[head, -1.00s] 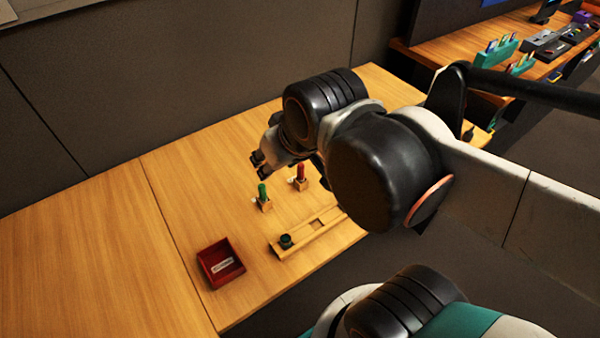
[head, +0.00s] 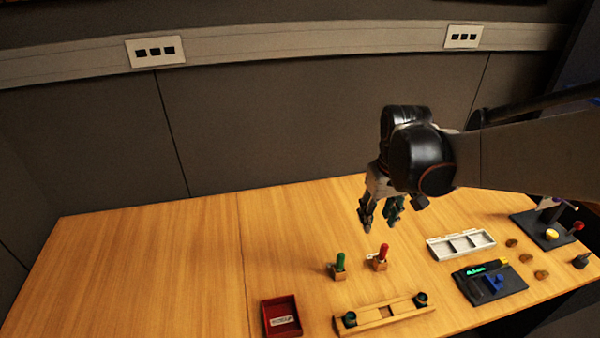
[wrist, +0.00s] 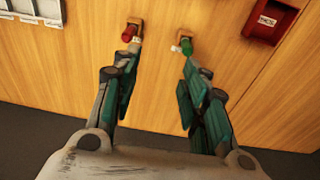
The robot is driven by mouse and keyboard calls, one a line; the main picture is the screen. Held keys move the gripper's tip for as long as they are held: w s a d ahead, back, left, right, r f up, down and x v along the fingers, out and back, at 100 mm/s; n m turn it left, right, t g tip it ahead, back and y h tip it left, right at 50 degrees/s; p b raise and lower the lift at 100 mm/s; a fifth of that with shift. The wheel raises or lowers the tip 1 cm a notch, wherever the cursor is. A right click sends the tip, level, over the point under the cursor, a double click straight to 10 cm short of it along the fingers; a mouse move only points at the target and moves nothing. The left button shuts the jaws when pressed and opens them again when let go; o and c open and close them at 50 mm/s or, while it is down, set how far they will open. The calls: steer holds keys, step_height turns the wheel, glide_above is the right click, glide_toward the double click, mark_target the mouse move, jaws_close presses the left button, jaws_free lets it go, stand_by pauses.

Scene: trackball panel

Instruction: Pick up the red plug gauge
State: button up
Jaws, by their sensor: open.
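The red plug gauge (head: 383,251) stands upright in a small wooden block on the table, with a white tag beside it. In the wrist view the red gauge (wrist: 129,32) shows just beyond the tip of the left finger. The green plug gauge (head: 340,259) stands in its own block a little to the left in the head view; in the wrist view it (wrist: 187,45) is near the right finger's tip. My gripper (head: 378,222) is open and empty, above and slightly behind the red gauge in the head view. No contact with either gauge shows.
A red labelled tray (head: 268,320) lies at the front left. A wooden rail (head: 385,315) with dark round pieces lies in front. A white compartment tray (head: 437,252) and a black panel (head: 512,292) lie right. The left table is clear.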

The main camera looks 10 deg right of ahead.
steer(key=g, duration=0.1)
glide_toward(385, 245)
steer(key=f+b, duration=0.1)
steer(key=f, duration=0.1)
steer(key=d+f+b, duration=0.1)
steer(key=f, duration=0.2)
steer(key=shift+f+b, duration=0.15)
steer(key=shift+b, duration=0.15)
steer(key=shift+w+a+f+b, duration=0.15)
steer(key=shift+f+b, duration=0.55)
steer(key=shift+f, duration=0.65)
steer(key=shift+w+a+f+b, duration=0.15)
steer(key=shift+f+b, duration=0.5)
steer(key=shift+f, duration=0.75)
steer(key=shift+s+r, duration=0.1)
steer(key=shift+s, duration=0.05)
jaws_close()
